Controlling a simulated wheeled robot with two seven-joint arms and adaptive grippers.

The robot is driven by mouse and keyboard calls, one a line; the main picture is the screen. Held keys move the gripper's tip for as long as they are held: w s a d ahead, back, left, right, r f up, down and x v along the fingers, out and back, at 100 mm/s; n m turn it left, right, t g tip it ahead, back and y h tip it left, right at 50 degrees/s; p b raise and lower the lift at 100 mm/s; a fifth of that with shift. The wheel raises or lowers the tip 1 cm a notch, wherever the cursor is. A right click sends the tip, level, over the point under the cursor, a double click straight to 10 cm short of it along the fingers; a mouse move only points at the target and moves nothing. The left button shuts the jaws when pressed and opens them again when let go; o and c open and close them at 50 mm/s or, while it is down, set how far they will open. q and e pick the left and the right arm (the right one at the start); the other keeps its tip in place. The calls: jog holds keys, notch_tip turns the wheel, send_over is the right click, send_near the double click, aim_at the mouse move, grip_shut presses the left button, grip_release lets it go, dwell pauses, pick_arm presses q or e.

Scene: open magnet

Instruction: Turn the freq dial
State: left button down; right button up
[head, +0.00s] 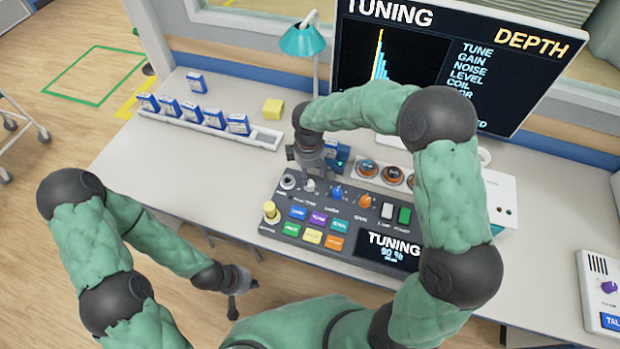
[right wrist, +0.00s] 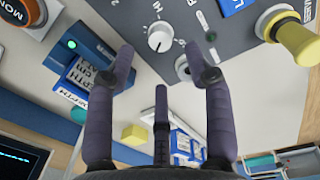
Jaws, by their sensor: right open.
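The control console (head: 280,238) lies on the desk. Near its far left corner are a light dial with a pointer mark (head: 309,185), also in the right wrist view (right wrist: 159,37), and a grey-white knob (head: 288,183), partly behind a fingertip in the right wrist view (right wrist: 182,68). I cannot read which one is labelled freq. My right gripper (head: 314,165) is open and empty, pointing down above this corner; in the right wrist view its fingers (right wrist: 163,62) are apart, with the pointer dial beyond the gap. My left gripper (head: 234,300) hangs in front of the desk; its jaw opening is unclear.
A yellow knob (head: 270,212), blue knob (head: 337,192) and orange knob (head: 366,201) stand on the console. Behind are a blue device (head: 343,155), a lamp (head: 303,40) and a monitor (head: 400,60). A white rack (head: 262,137) with blue boxes stands left; the desk's left front is clear.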

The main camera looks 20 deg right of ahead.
aim_at(310, 185)
jog(key=shift+s+r, duration=0.15)
jog(key=shift+r, duration=2.4)
jog(key=shift+r, duration=0.1)
